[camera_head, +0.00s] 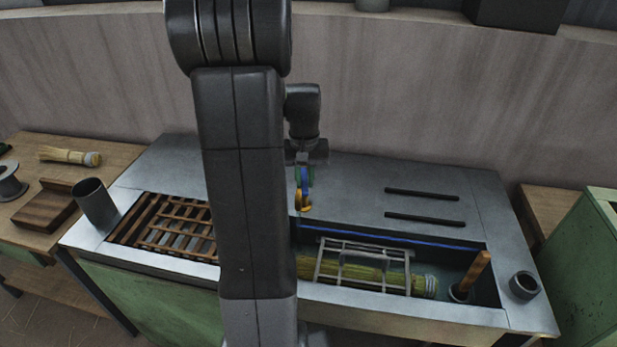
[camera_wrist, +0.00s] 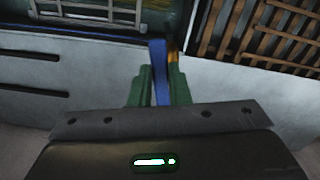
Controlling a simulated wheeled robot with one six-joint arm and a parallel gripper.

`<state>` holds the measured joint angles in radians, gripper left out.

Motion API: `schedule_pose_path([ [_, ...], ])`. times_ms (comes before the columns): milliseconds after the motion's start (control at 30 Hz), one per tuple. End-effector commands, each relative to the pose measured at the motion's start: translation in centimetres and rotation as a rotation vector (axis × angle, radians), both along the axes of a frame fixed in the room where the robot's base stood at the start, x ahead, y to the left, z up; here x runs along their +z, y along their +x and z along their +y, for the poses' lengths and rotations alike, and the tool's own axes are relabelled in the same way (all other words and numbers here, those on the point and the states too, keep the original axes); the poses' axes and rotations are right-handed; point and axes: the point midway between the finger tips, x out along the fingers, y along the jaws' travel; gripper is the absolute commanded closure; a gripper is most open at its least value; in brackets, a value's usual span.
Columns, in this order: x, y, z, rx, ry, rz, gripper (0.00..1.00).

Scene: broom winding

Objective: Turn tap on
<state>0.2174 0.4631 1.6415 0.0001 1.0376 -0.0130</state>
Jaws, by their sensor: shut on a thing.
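The brass tap (camera_head: 304,203) stands at the back edge of the sink basin, with a blue lever (camera_wrist: 160,72) on it. My gripper (camera_head: 304,175) comes down over the tap from behind. In the wrist view its green fingers stand either side of the blue lever and are shut on it. The brass body (camera_wrist: 173,50) shows just beyond the right finger. The fingers hide part of the lever. No water can be made out. My arm hides the left part of the basin in the head view.
The basin (camera_head: 470,253) holds a metal cage over a straw broom bundle (camera_head: 400,280) and a wooden handle (camera_head: 472,272). A slatted wooden rack (camera_head: 175,228) and a grey cylinder (camera_head: 95,204) are left. Two dark slots (camera_head: 425,194) mark the otherwise clear metal top on the right.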

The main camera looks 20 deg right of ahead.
Motion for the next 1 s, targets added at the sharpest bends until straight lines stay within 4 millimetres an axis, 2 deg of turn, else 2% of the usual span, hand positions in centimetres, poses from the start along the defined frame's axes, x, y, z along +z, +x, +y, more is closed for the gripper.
schedule_pose_path([
  [500,0.15,0.16,0.15,-0.021,-0.002,-0.004,1.0],
  [533,0.16,0.16,0.15,-0.021,-0.002,-0.004,0.82],
  [633,0.14,0.14,0.14,-0.021,-0.002,-0.004,0.62],
  [1000,0.55,0.11,0.15,-0.021,-0.001,-0.003,0.62],
])
